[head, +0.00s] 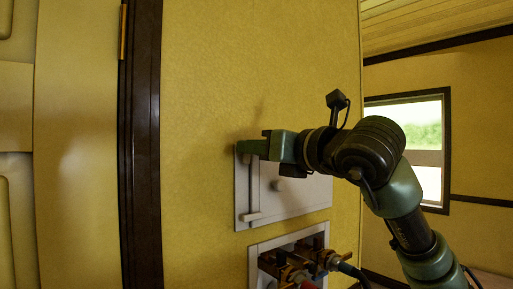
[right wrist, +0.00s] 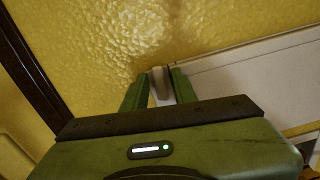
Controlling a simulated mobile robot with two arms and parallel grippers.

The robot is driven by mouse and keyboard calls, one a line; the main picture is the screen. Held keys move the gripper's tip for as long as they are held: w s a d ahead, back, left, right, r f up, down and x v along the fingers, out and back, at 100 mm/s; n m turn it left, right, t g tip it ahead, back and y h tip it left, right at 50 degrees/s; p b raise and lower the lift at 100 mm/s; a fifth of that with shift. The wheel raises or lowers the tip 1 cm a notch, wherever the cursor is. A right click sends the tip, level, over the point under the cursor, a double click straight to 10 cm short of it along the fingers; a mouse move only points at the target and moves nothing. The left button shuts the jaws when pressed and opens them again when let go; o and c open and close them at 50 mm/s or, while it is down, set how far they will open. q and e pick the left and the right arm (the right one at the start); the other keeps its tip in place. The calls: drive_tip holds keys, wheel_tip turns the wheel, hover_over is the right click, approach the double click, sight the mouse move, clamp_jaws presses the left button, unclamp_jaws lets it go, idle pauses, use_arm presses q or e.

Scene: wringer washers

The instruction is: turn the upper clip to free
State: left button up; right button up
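A light grey rectangular panel (head: 300,197) with a round knob (head: 277,185) is set on the yellow wall. A small lower clip (head: 252,216) sits at its lower left. My right gripper (head: 246,147) is at the panel's upper left corner and covers the upper clip in the head view. In the right wrist view its two green fingers (right wrist: 160,88) stand a little apart, with a small pale grey piece, seemingly the upper clip (right wrist: 158,80), between them. Whether both fingers press on it is unclear. My left gripper is not in view.
Below the panel is a second recess (head: 262,247) with brass-coloured valves and hoses (head: 350,270). A dark vertical trim (head: 141,150) runs left of the panel. A window (head: 425,145) is at the right. The wall above the panel is bare.

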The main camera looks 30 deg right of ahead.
clamp_jaws()
drive_tip(key=shift+a+n, duration=0.2)
drive_tip(key=shift+n, duration=0.7)
drive_tip(key=shift+o, duration=1.7)
unclamp_jaws()
